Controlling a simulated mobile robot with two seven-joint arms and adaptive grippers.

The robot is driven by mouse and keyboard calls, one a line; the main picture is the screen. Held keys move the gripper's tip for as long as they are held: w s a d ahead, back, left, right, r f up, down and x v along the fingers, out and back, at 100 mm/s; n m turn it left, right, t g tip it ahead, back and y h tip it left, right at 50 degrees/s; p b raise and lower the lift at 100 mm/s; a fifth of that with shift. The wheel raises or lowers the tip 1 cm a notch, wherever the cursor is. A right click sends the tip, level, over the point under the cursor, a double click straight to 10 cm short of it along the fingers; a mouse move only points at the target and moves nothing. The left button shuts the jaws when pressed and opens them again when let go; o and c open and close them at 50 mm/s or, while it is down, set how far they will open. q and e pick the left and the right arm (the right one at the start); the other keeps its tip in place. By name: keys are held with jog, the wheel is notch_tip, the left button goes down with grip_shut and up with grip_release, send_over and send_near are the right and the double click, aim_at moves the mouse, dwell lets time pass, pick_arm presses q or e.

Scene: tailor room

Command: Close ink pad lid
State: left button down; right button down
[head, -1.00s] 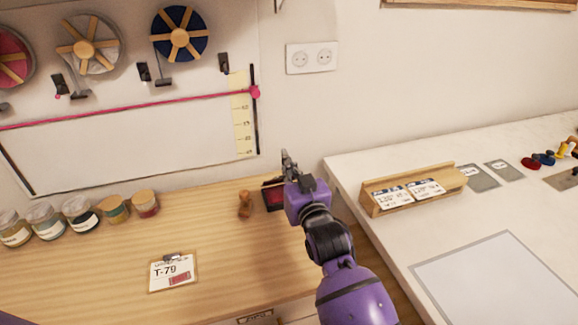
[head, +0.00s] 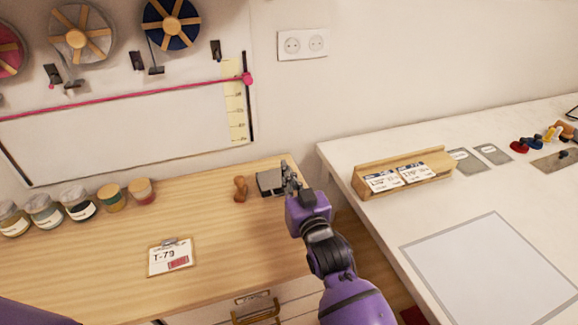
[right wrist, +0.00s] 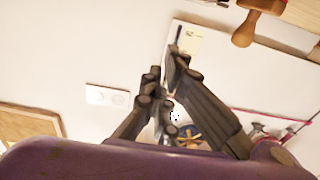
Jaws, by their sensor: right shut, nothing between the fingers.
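The ink pad (head: 269,183) sits near the back right edge of the wooden table, just right of the wooden stamp. Its grey lid lies over it, and no red pad surface shows. I cannot tell if the lid is fully flush, as my fingers hide its right side. My right gripper (head: 289,178) is at the right edge of the ink pad, shut with nothing held. Its dark fingers also show in the right wrist view (right wrist: 166,100). My left gripper is out of view.
The wooden stamp (head: 240,189) stands left of the ink pad. A clipboard card (head: 165,258) lies nearer the front, and several jars (head: 78,204) line the back left. A white table (head: 385,225) with a wooden card holder (head: 437,163) stands right.

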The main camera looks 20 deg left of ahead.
jog(key=v, duration=1.1)
jog(key=shift+s+d, duration=0.2)
jog(key=shift+s, duration=0.1)
jog(key=shift+f, duration=0.2)
